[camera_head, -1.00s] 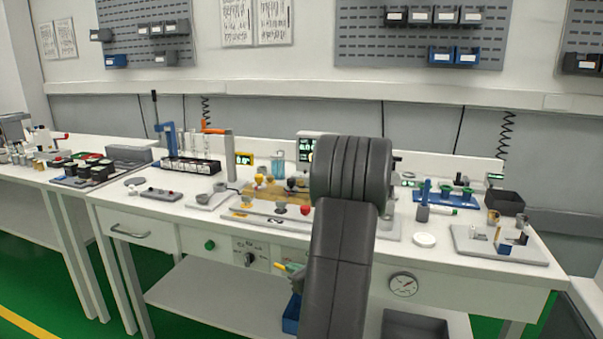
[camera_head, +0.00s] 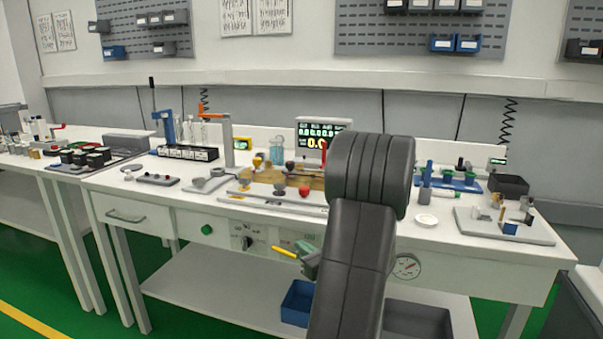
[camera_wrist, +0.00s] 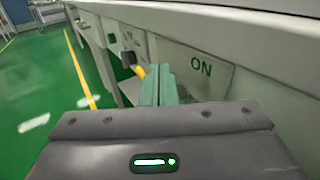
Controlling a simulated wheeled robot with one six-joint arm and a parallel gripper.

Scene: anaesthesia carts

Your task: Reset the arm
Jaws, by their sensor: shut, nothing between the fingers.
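My arm stands in front of the workbench (camera_head: 440,232), with its dark links covering part of the bench's middle. My gripper (camera_head: 303,250) shows to the left of the arm, in front of the bench's front panel and below the top. In the wrist view, its green fingers (camera_wrist: 158,82) are together, with nothing seen held between them. A yellow piece (camera_head: 284,252) shows beside the fingertips. It also appears in the wrist view (camera_wrist: 138,72); I cannot tell what it belongs to.
A blue bin (camera_head: 298,303) stands on the lower shelf. Instruments crowd the bench top. Green floor (camera_wrist: 40,85) is open at left in the wrist view.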

